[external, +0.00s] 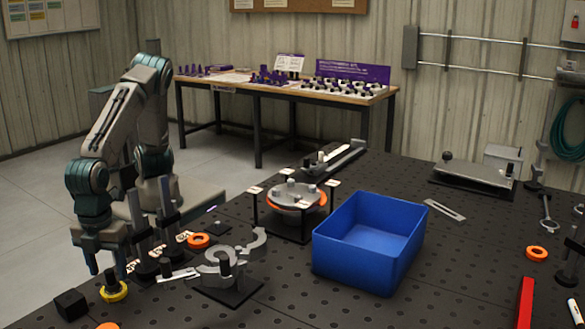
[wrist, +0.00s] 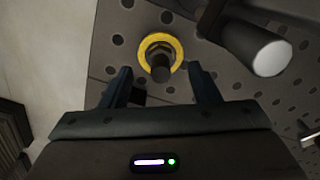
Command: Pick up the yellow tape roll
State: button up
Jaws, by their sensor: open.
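The yellow tape roll (external: 114,291) lies on the dark perforated table near its left front edge. A dark post or bolt stands up through its middle or on it; I cannot tell which. In the wrist view the yellow ring (wrist: 149,43) shows ahead of my gripper (wrist: 159,72), roughly centred between the two fingers. My gripper is open and empty. In the external view my gripper (external: 107,268) hangs above and close to the roll, fingers pointing down. I see no contact with the roll.
A black block (external: 71,305) sits just left of the roll. Dark upright posts (external: 146,262) and a grey clamp fixture (external: 222,266) stand to its right. An orange ring (external: 198,241) lies behind. A blue bin (external: 369,243) stands at the table's middle.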

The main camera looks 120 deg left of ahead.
aim_at(112, 282)
jog(key=shift+f, duration=1.4)
jog(key=c, duration=1.1)
jog(key=shift+w+r, duration=0.1)
jog(key=shift+r, duration=0.05)
